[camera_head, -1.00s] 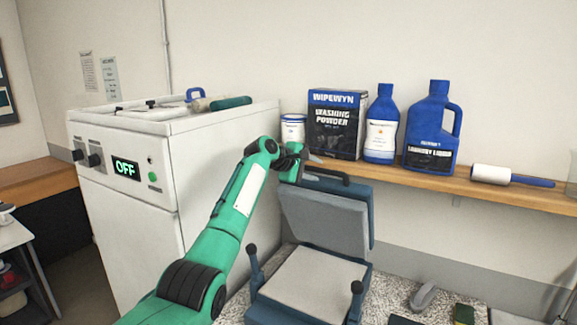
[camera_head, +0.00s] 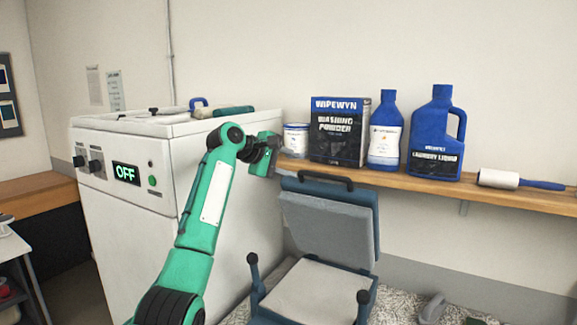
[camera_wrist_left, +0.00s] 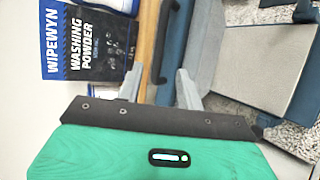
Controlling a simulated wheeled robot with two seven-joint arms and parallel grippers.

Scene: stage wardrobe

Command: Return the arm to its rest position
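My left arm comes in from the lower left in the head view, and its gripper (camera_head: 275,168) hangs in the air beside the white machine, up and left of the blue press's raised lid. In the left wrist view its two grey fingers (camera_wrist_left: 159,88) stand apart with nothing between them. The press (camera_head: 330,218) stands open, its padded lid tilted up and its black handle on top; the handle also shows in the left wrist view (camera_wrist_left: 168,42). My right gripper is in neither view.
A wooden shelf (camera_head: 400,179) carries a white tub (camera_head: 296,139), a washing powder box (camera_head: 339,132), two blue bottles and a lint roller (camera_head: 498,179). The white machine (camera_head: 125,225) reads OFF and has several items on top.

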